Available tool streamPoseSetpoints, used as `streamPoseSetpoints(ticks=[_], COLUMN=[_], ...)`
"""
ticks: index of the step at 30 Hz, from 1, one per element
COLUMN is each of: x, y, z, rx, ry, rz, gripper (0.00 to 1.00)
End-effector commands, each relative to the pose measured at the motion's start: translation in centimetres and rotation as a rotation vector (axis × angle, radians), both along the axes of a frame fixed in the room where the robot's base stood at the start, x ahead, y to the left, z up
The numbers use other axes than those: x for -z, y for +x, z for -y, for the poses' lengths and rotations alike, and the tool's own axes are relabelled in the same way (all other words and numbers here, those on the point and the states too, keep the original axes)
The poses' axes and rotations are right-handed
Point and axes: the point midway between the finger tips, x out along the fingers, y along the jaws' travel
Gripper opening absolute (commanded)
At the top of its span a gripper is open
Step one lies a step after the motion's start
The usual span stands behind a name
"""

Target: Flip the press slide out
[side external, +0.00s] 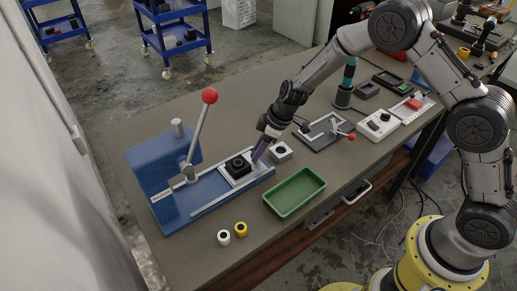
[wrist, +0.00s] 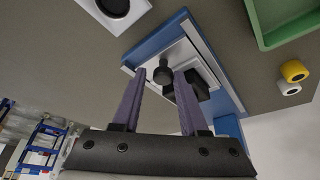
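The blue press (side external: 165,170) stands at the left of the bench, with a raised lever ending in a red ball (side external: 210,96). Its pale slide (side external: 226,178) lies on the blue base at the right end and carries a black block (side external: 238,165). The slide also shows in the wrist view (wrist: 150,53). My gripper (side external: 257,158) is at the slide's outer end, its purple fingers pointing down. In the wrist view my gripper (wrist: 160,72) has its fingers apart, with a black round knob (wrist: 163,74) showing between the tips. Contact with the knob cannot be told.
A green tray (side external: 294,193) lies right of the press. A white block with a dark round hole (side external: 280,152) stands close beside my gripper. White (side external: 223,237) and yellow (side external: 240,229) rings lie in front. A dark plate fixture (side external: 325,132) lies further right.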

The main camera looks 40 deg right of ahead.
Motion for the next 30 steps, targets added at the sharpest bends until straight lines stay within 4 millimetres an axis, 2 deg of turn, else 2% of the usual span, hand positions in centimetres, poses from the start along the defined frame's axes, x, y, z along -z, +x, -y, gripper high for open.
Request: streamPoseSetpoints(ticks=[5, 8, 15, 21, 25, 30], x=[-1.1, -2.6, -7.5, -10.8, -12.1, -12.7], y=[-0.2, -0.6, -2.1, -3.1, -3.5, -3.8], z=[0.3, 0.7, 2.2, 3.2, 3.6, 3.8], rx=[-0.001, 0.000, 0.000, 0.000, 0.001, 0.000], ry=[0.000, 0.001, 0.001, 0.000, 0.000, -0.001], rz=[0.003, 0.004, 0.005, 0.003, 0.001, -0.001], gripper=[0.43, 0.43, 0.43, 0.43, 0.43, 0.43])
